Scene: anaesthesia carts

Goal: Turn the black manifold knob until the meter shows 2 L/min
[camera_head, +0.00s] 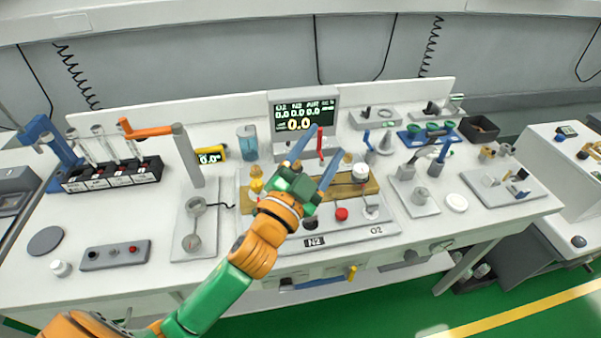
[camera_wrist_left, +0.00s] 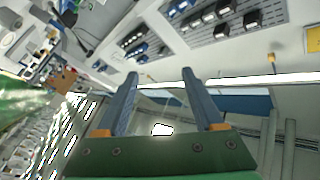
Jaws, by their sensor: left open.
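The meter (camera_head: 304,112) stands at the back middle of the bench. Its small row reads 0.0 under O2, N2 and AIR, and its large figure reads 0.0. The manifold (camera_head: 350,238) lies in front of it, with labels N2 and O2 on its front. A dark, seemingly black knob (camera_head: 308,233) sits near the N2 label, partly behind my gripper. A red knob (camera_head: 341,214) is right of it. My left gripper (camera_head: 326,140) is open and held above the manifold. In the left wrist view its blue fingers (camera_wrist_left: 159,75) are apart with nothing between them. My right gripper is not in view.
A post with an orange arm (camera_head: 187,155) stands left of the manifold. A blue beaker (camera_head: 247,142) and a red upright piece (camera_head: 320,144) are behind it. Metal fixtures (camera_head: 421,196) crowd the right. The front left of the bench is partly clear.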

